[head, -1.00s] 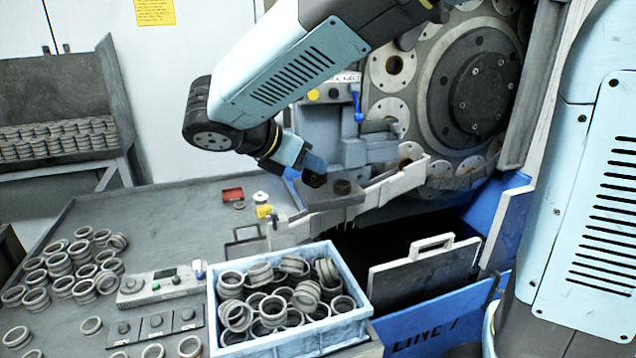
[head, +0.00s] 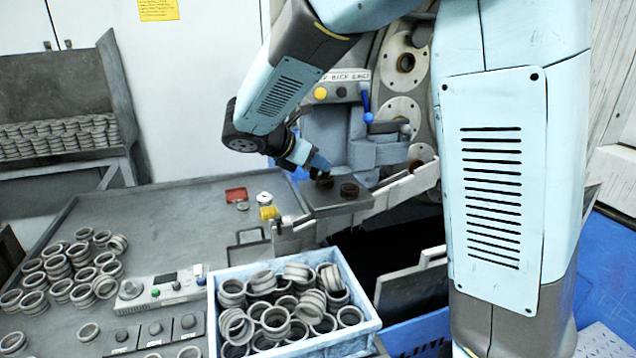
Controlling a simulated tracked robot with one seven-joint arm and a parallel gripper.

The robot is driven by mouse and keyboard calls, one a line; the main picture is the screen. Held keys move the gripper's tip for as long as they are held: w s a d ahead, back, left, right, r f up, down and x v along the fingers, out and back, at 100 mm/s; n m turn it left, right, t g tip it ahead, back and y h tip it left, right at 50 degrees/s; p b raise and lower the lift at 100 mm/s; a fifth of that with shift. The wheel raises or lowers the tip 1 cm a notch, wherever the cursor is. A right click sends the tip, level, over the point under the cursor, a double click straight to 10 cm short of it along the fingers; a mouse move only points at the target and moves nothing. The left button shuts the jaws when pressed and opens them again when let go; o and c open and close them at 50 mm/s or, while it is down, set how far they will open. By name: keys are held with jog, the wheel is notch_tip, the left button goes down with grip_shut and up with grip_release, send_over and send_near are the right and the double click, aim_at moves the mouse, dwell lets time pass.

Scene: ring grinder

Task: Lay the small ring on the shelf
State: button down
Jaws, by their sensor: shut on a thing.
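My gripper (head: 319,168) reaches down from the upper left to the small grey shelf (head: 330,207) in front of the grinder. It is shut on a small dark ring (head: 324,182), at the back left of the shelf. The fingertips partly cover this ring, and I cannot tell whether it touches the shelf. A second dark ring (head: 349,190) sits on the shelf just to the right, slightly apart from the held one.
A blue crate (head: 366,325) full of rings stands in front of the shelf. Loose rings (head: 70,270) and a control box (head: 160,290) lie on the table at left. My arm hides much of the grinder. A grey rail (head: 400,190) runs right of the shelf.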

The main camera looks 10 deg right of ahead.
jog(key=w+f, duration=0.3)
jog(key=f, duration=0.1)
jog(key=shift+w+d, duration=0.1)
jog(key=shift+d, duration=0.2)
jog(key=shift+f, duration=1.55)
jog(key=c, duration=0.9)
grip_release()
jog(key=shift+r, duration=0.1)
